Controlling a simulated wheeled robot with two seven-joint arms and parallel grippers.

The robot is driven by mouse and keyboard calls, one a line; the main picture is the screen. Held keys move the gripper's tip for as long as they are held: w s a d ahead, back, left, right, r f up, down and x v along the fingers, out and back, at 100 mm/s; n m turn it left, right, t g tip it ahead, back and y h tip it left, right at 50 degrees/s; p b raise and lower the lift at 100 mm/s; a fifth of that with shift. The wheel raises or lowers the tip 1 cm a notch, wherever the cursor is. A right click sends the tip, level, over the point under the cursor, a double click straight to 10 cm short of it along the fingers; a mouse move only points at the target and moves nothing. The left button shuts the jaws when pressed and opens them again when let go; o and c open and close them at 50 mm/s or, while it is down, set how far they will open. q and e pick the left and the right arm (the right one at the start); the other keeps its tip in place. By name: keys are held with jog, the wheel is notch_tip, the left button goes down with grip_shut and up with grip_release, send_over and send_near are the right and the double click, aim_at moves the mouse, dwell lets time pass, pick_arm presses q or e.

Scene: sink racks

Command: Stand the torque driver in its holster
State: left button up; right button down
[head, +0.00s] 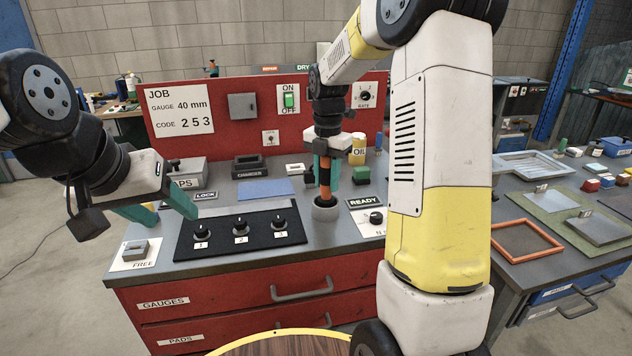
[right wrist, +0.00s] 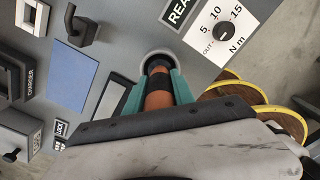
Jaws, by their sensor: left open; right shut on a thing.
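The torque driver (head: 324,187), with an orange and black grip, stands upright. My right gripper (head: 326,172) is shut on it, with a teal finger on either side. The driver (right wrist: 158,100) also shows between the fingers in the right wrist view. The holster (head: 325,211), a round grey cup on the bench top, is directly below the driver. In the right wrist view the driver's end overlaps the mouth of the holster (right wrist: 146,62); how deep it sits inside is hidden. My left gripper (head: 165,212) is open and empty at the bench's left front.
A black panel with three numbered knobs (head: 240,228) lies left of the holster. The READY label (head: 363,201) and a torque dial (head: 375,217) are to its right. A blue pad (head: 265,190) and charger (head: 248,166) lie behind. A red back panel (head: 215,140) closes the rear.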

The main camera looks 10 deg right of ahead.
aim_at(326, 199)
jog(key=shift+f, duration=1.1)
jog(key=shift+f, duration=0.15)
jog(key=c, duration=1.1)
grip_release()
jog(key=shift+o, duration=0.2)
